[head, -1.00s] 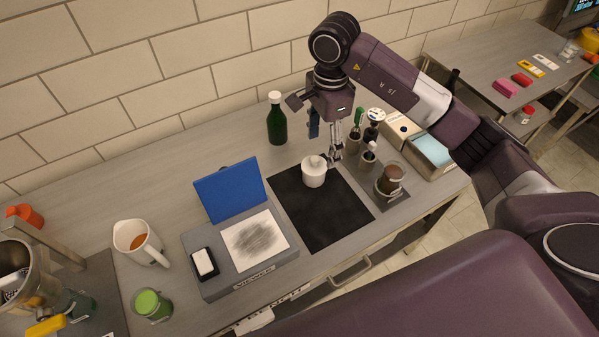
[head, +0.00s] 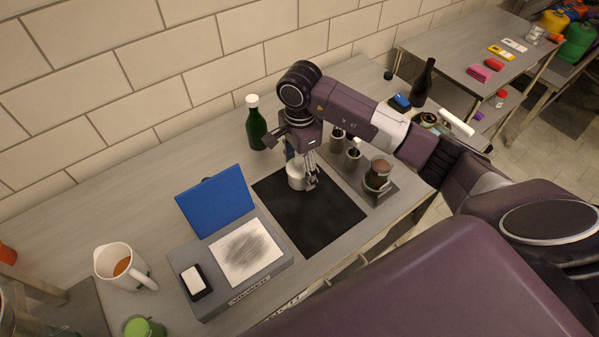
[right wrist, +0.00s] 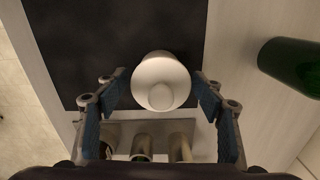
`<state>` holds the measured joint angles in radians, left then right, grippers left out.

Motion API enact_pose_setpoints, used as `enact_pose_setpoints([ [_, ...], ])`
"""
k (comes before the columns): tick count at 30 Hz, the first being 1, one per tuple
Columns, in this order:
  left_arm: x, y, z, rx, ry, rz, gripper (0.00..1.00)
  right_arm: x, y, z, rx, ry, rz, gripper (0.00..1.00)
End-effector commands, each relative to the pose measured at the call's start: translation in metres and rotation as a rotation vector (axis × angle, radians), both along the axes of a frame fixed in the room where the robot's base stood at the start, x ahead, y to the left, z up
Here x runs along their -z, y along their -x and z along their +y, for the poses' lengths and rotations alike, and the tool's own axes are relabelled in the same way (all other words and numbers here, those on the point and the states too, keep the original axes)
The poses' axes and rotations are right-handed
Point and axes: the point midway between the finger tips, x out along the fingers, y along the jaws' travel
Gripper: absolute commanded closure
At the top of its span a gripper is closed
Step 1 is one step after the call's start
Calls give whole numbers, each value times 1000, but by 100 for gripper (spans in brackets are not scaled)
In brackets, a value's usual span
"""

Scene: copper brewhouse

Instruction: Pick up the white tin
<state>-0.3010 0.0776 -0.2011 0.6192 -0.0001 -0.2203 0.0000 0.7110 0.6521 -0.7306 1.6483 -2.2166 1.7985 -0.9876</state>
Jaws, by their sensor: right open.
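The white tin (head: 296,178), a small round pot with a knobbed lid, stands upright on the black mat (head: 318,218) near its back edge. In the right wrist view the tin (right wrist: 160,82) sits centred just ahead of the open fingers. My right gripper (head: 311,181) is at the tin, partly covering it in the head view. In the right wrist view the gripper (right wrist: 160,100) has one blue-padded finger on each side, with a gap between each finger and the tin. My left gripper is not in view.
A green bottle (head: 256,127) stands behind the mat. A grey viewer box (head: 265,270) with a blue lid is left of it, a jug (head: 118,265) further left. Metal cups (head: 353,158) and a brown-filled jar (head: 378,174) stand close on the right.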

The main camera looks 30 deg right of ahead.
Motion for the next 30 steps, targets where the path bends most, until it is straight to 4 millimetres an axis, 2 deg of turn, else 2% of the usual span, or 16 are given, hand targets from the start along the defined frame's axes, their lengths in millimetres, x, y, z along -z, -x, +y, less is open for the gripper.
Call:
enact_pose_setpoints([
  [4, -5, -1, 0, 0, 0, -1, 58, 13, 1, 0, 0, -1, 1, 38],
  [11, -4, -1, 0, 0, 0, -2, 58, 15, 0, 0, 0, 0, -1, 38],
  [27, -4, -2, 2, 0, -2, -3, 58, 15, 0, 0, 0, 0, -1, 96],
  [30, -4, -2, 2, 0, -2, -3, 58, 14, 0, 0, 0, 0, -2, 97],
])
